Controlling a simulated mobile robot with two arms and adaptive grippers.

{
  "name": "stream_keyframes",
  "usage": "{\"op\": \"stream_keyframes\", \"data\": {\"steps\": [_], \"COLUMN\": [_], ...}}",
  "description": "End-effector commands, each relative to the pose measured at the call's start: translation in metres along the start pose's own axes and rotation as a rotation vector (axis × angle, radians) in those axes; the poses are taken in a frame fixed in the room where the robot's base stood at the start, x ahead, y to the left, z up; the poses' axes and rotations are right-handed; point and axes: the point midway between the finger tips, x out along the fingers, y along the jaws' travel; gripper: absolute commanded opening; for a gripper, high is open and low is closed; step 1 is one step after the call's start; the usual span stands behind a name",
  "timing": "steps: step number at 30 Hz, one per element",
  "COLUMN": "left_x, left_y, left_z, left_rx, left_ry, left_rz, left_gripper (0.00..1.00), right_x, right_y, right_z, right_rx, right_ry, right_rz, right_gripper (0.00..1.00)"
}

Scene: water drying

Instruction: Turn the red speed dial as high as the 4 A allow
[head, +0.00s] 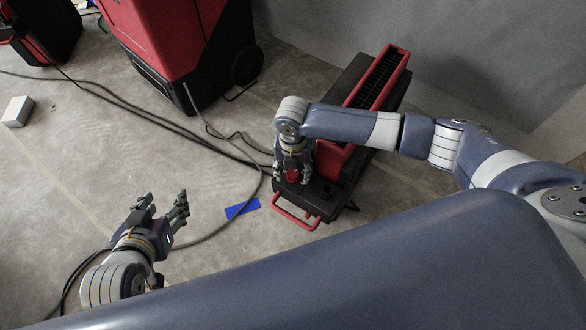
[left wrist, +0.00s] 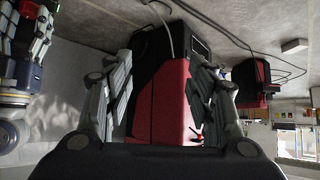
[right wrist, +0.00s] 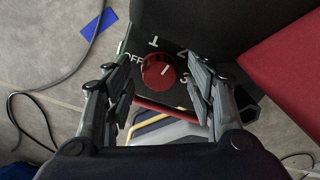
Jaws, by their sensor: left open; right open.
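The red dial (right wrist: 158,71) sits on the black panel of a low red and black floor machine (head: 386,78). Around it I read "OFF", "1" and "3" in the right wrist view; another position may be hidden by a finger. A white mark shows on the dial's face; which label it points to is hard to tell. My right gripper (right wrist: 160,78) is open above the dial, one finger on each side, with gaps visible. In the head view the right gripper (head: 292,178) partly covers the dial. My left gripper (head: 166,206) is open and empty over the floor.
A big red and black machine (head: 180,45) stands at the back, with cables (head: 130,108) running over the floor. A blue strip (head: 242,208) lies near the low machine's red handle (head: 297,217). A white block (head: 17,111) lies far left. No current readout is legible.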

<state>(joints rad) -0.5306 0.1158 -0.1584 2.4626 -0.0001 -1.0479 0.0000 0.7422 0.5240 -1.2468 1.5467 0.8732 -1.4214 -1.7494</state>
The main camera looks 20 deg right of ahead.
Motion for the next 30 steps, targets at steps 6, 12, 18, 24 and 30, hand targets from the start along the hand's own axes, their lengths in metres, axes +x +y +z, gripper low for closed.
{"op": "stream_keyframes", "data": {"steps": [6, 12, 18, 24, 30], "left_x": [0.000, 0.000, -0.002, -0.013, -0.039], "left_y": [0.000, 0.000, -0.001, -0.004, -0.010], "left_z": [0.000, 0.000, 0.005, 0.037, 0.085], "left_rx": [0.000, 0.000, -0.001, -0.004, -0.010], "left_ry": [-0.001, -0.001, -0.029, -0.179, -0.414], "left_rz": [0.000, -0.001, -0.001, -0.009, -0.022], "left_gripper": [0.51, 0.51, 0.51, 0.51, 0.51], "right_x": [0.000, 0.000, -0.001, -0.002, -0.003], "right_y": [0.000, 0.000, 0.000, 0.000, 0.000], "right_z": [0.000, 0.000, 0.000, 0.000, 0.000], "right_rx": [0.000, 0.000, 0.009, 0.044, 0.104], "right_ry": [0.000, 0.000, 0.000, 0.001, 0.000], "right_rz": [0.000, 0.000, 0.000, 0.000, 0.000], "right_gripper": [0.19, 0.07, 0.07, 0.07, 0.07]}}
